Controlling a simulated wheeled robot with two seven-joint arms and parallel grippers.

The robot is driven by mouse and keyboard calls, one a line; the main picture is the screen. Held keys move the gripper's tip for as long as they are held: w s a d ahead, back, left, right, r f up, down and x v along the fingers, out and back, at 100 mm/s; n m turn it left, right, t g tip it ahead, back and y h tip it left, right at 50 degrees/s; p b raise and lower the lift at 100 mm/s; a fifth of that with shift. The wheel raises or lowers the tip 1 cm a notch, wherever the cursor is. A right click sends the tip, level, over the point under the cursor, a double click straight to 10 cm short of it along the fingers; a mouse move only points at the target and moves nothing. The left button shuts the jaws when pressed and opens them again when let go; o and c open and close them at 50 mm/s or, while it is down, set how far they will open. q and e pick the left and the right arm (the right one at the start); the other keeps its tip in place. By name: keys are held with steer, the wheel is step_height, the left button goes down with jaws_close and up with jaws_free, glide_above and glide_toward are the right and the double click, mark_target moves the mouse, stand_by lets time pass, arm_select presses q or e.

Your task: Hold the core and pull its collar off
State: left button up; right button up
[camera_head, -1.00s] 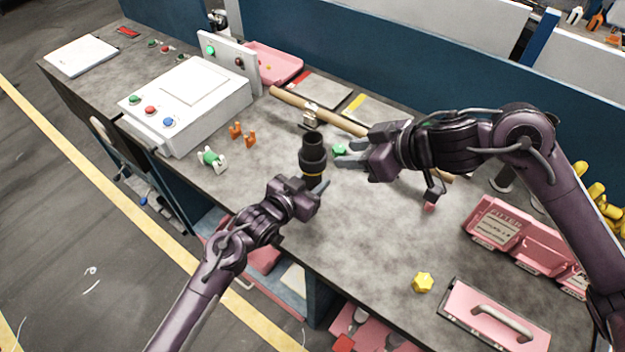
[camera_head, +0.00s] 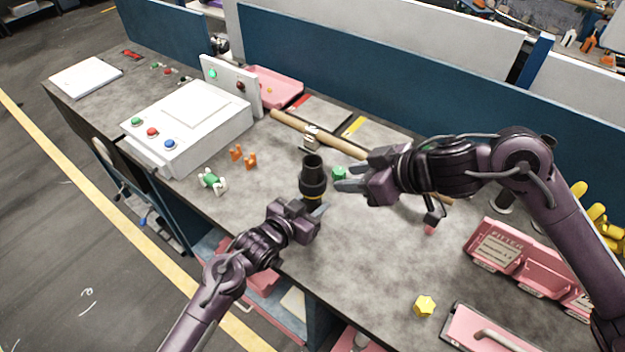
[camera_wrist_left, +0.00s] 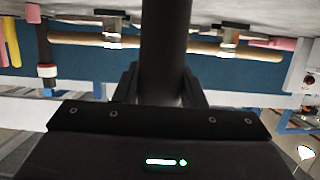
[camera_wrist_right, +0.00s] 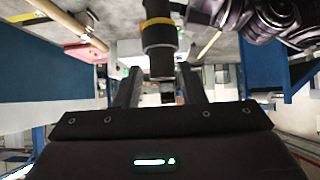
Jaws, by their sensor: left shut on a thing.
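The core (camera_head: 313,164) is a black cylinder standing upright above the worktable, with a wider black collar (camera_head: 313,184) around it and a yellow band just below. My left gripper (camera_head: 316,211) is shut on the core's lower part; in the left wrist view the dark shaft (camera_wrist_left: 166,45) runs between its fingers. My right gripper (camera_head: 345,180) is open and empty, just right of the collar, fingers pointing left. In the right wrist view the collar (camera_wrist_right: 160,33) and the core's end (camera_wrist_right: 162,65) show ahead, apart from the open fingers (camera_wrist_right: 160,90).
A white button console (camera_head: 187,115) stands at the left. A wooden rod (camera_head: 345,145) on metal holders lies behind the core. A small green part (camera_head: 339,173) is near the right fingers. Pink bins (camera_head: 510,250) and a yellow knob (camera_head: 425,306) are at right. The front middle is clear.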

steer(key=o, duration=0.4)
steer(key=shift+w, duration=0.15)
steer(key=shift+o, duration=1.2)
steer(key=shift+w+a+n+g+y, duration=0.2)
steer(key=shift+w+n+g+y, duration=0.1)
steer(key=shift+n, duration=0.1)
steer(key=shift+o, duration=1.4)
steer(key=w+n, duration=0.1)
steer(key=a+g+y, duration=0.1)
steer(key=w+a+n, duration=0.1)
steer(key=shift+w+r+n+y, duration=0.25)
steer(key=shift+w+n+y, duration=0.05)
steer(key=shift+w+y, duration=0.1)
steer(key=s+a+n+g+h, duration=0.35)
steer(key=a+n+g, duration=0.35)
steer(key=a+n, duration=0.55)
steer(key=n+t+h, duration=0.2)
steer(key=h, duration=0.5)
glide_toward(314, 172)
steer(key=w, duration=0.2)
step_height(314, 172, down, 13)
steer(key=shift+a+r, duration=0.2)
